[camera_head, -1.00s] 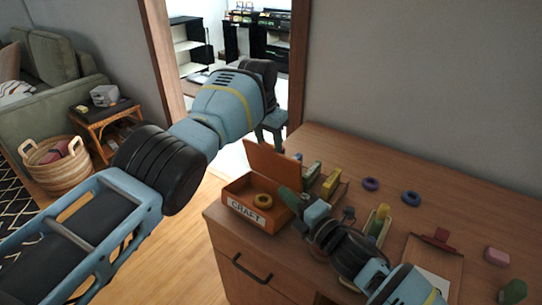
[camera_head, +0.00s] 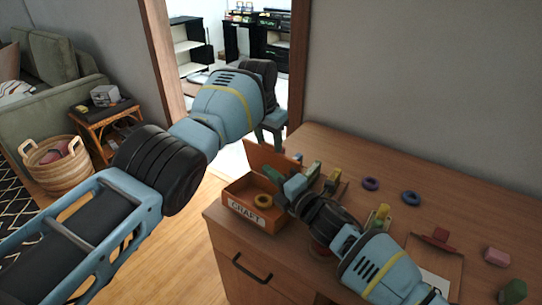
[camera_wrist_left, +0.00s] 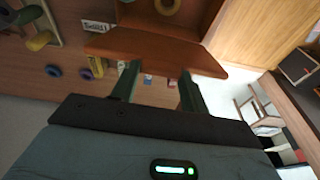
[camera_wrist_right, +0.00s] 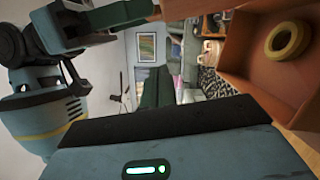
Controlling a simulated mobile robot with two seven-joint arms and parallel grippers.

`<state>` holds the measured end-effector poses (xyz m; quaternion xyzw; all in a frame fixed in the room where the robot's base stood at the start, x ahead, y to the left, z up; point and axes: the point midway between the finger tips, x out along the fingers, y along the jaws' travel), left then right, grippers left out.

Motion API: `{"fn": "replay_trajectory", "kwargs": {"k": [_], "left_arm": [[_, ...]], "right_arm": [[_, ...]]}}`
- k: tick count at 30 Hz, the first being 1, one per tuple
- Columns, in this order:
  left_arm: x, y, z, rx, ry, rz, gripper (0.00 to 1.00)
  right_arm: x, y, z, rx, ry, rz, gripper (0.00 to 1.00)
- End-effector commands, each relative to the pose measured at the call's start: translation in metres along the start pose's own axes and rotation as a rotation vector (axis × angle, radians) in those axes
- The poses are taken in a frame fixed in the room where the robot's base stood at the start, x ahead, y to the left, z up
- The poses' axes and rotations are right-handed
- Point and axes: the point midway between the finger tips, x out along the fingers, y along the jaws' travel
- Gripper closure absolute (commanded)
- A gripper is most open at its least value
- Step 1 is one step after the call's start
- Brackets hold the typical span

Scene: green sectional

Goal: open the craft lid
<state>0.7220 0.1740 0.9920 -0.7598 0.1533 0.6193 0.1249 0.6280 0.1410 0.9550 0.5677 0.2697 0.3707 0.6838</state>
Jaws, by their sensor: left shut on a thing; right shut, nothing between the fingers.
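The orange craft box (camera_head: 238,210), with a white "CRAFT" label, sits at the left end of the wooden dresser. A yellow ring (camera_head: 263,201) lies inside it. Its brown lid (camera_head: 262,156) stands raised at the back of the box; it also shows in the left wrist view (camera_wrist_left: 150,48). My left gripper (camera_head: 270,134) is above the lid, shut on its upper edge. My right gripper (camera_head: 270,177) is shut and empty, over the box's right side, in front of the lid. The right wrist view shows the box wall (camera_wrist_right: 235,50) and ring (camera_wrist_right: 287,40) close by.
Small blocks and a tray stand right of the box, partly behind my right arm. A wall rises behind.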

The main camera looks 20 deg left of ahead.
Motion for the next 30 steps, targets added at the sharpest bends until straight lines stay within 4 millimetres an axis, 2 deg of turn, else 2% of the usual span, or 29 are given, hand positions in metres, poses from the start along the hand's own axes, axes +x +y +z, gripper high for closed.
{"fn": "replay_trajectory", "kwargs": {"k": [12, 18, 30], "left_arm": [[-0.001, 0.001, -0.002, 0.002, 0.006, 0.000, 0.96], [-0.001, 0.001, -0.002, 0.002, 0.006, 0.000, 0.96], [-0.001, 0.001, -0.002, 0.003, 0.006, 0.000, 0.96]], "right_arm": [[0.041, 0.001, -0.001, 0.000, 0.001, 0.000, 1.00], [0.045, 0.000, 0.023, -0.001, 0.000, -0.002, 1.00], [0.048, 0.000, 0.038, 0.000, 0.000, -0.001, 1.00]]}}
